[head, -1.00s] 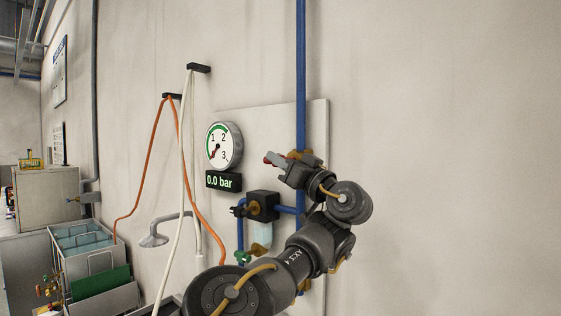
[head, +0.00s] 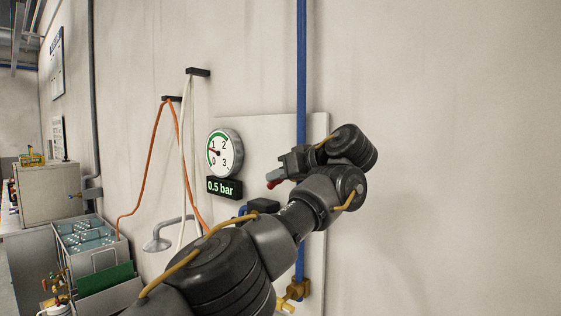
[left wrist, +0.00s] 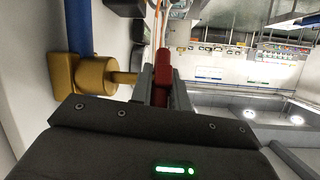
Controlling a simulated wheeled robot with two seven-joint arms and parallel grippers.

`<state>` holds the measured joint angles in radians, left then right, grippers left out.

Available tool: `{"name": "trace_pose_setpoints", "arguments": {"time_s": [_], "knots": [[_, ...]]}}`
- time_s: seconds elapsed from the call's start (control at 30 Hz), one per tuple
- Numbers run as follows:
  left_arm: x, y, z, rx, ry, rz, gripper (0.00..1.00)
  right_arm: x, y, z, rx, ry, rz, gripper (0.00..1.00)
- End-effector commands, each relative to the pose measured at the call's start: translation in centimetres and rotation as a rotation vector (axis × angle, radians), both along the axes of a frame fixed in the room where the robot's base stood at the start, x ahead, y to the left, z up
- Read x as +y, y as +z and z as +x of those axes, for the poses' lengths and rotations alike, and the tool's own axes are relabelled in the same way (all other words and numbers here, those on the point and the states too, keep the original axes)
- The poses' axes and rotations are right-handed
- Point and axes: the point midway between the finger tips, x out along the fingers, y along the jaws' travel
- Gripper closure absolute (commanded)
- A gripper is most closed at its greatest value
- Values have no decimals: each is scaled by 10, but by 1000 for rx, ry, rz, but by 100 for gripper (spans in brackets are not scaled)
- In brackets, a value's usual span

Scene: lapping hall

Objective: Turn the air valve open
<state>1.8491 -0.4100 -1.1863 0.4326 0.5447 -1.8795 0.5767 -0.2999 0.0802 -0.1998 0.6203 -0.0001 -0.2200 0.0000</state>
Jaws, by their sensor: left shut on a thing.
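The air valve's red handle (head: 273,184) shows at the fingertips of my left gripper (head: 278,176) in the head view, pointing left from the panel. In the left wrist view, the red handle (left wrist: 164,72) lies between the two grey fingers of my left gripper (left wrist: 160,85), which is shut on it. The brass valve body (left wrist: 96,75) sits on the blue pipe (left wrist: 79,25), with a stem reaching to the handle. In the head view my gripper and arm hide the valve body. The round gauge (head: 222,153) stands above a display (head: 224,188) reading 0.5 bar. My right gripper is not in view.
The pale panel (head: 262,128) carries the gauge and blue pipe (head: 301,70). A lower brass fitting (head: 298,289) shows beneath my arm. White (head: 184,130) and orange (head: 150,160) hoses hang at left. The wall at right is bare.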

Motion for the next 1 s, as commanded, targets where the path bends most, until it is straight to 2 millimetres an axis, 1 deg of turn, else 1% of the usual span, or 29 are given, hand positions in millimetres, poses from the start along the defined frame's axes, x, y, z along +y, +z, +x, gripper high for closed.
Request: {"name": "trace_pose_setpoints", "arguments": {"time_s": [0.03, 0.5, 0.8, 1.0], "knots": [[0, 7, 0, 31, 0, -40, 100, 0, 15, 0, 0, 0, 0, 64], [1, 7, 1, 284, 0, -388, 100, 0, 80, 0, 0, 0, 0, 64], [2, 4, 1, 396, 2, -545, 100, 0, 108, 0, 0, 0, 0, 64], [2, 1, 1, 439, 1, -602, 100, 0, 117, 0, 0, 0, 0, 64]]}}
